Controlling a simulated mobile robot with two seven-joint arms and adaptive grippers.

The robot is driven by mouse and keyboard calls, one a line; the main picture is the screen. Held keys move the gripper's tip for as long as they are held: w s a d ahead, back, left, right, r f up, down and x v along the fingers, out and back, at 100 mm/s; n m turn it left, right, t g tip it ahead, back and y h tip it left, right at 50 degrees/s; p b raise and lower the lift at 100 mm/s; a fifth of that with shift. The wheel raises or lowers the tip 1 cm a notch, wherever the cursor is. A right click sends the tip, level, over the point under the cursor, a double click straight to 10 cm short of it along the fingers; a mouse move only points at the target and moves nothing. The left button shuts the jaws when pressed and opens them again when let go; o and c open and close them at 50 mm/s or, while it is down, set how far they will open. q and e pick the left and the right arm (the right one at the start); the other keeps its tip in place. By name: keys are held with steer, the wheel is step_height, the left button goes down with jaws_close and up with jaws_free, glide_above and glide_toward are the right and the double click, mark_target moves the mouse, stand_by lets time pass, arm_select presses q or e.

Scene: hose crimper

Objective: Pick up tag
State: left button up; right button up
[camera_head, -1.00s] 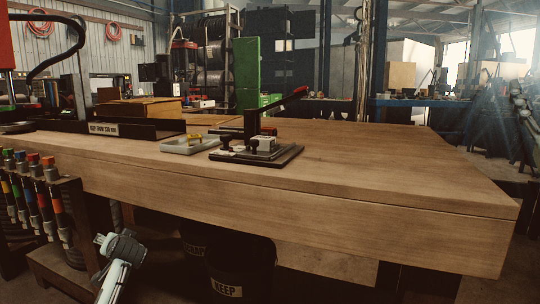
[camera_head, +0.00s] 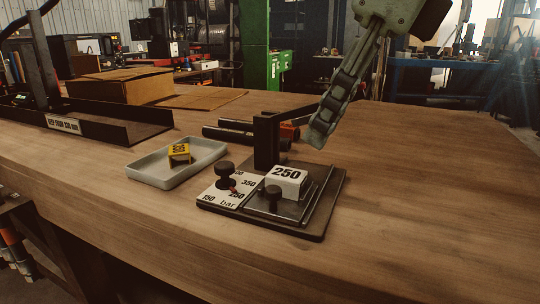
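A small yellow tag (camera_head: 179,153) with dark printing sits tilted in a shallow grey tray (camera_head: 150,178) on the wooden bench. To its right is a black press-like stand (camera_head: 266,140) with a lever, and a white block (camera_head: 286,180) marked 250 on its base plate. My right gripper (camera_head: 320,140) comes in from the top right, fingers pointing down and left, over the lever. It is well right of the yellow tag and apart from it. The fingers overlap side-on and hide the lever's end, so their opening is unclear. My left gripper is out of view.
A white dial plate (camera_head: 226,190) with bar numbers and black knobs lies on the stand's base. Dark cylinders (camera_head: 235,131) lie behind the tray. A black channel (camera_head: 110,128) and a cardboard box (camera_head: 120,85) stand at the left. The bench's right side is clear.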

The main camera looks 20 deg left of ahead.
mark_target(294, 175)
steer(key=x, duration=0.7)
steer(key=shift+s+a+f+p, duration=0.15)
steer(key=shift+a+f+p, duration=0.05)
steer(key=shift+f+p, duration=0.1)
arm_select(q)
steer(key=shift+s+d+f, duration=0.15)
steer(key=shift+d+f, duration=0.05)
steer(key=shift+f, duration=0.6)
arm_select(e)
steer(key=shift+r, duration=0.1)
steer(key=shift+c, duration=0.6)
steer(key=shift+c, duration=1.4)
